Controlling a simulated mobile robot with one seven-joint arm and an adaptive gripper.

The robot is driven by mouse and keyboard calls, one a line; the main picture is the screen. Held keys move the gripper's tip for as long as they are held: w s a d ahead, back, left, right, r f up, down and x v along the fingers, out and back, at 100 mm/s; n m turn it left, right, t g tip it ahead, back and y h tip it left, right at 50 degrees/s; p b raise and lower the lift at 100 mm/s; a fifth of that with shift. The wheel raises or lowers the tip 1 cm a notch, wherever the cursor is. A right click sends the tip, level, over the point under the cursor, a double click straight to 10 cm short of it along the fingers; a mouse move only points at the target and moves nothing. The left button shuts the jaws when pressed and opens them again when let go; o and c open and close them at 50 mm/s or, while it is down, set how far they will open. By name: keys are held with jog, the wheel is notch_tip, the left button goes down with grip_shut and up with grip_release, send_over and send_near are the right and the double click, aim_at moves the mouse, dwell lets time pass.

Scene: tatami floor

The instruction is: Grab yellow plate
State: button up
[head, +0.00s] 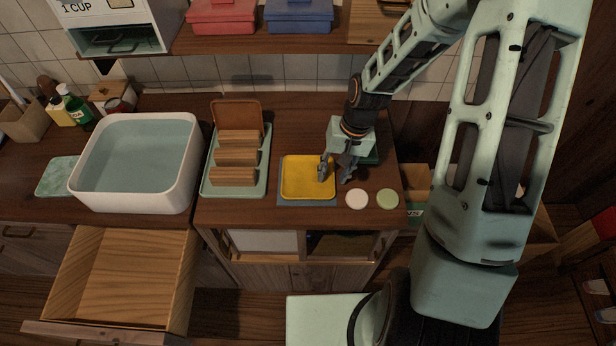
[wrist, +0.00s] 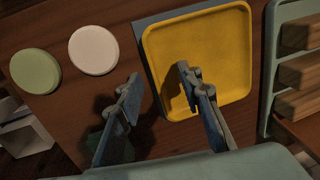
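The yellow plate (head: 306,178) is square with rounded corners and a raised rim. It lies flat on a blue-grey mat (head: 292,203) on the wooden counter. In the wrist view the yellow plate (wrist: 228,58) fills the upper right. My gripper (head: 337,172) is at the plate's right side in the head view. In the wrist view my gripper (wrist: 157,85) is open and empty; one finger is over the plate and the other is outside its edge, above the counter. I cannot tell whether the finger touches the plate. The fingers hide a small part of the plate.
A white round disc (head: 357,198) and a green one (head: 387,199) lie at the front right. A green rack (head: 207,186) with wooden pieces stands left of the plate. Further left are a white basin (head: 186,188) and an open drawer (head: 120,275). A shelf (head: 260,45) hangs above.

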jog(key=shift+a+f, duration=0.15)
jog(key=shift+f, duration=0.4)
jog(key=shift+c, duration=0.5)
grip_shut()
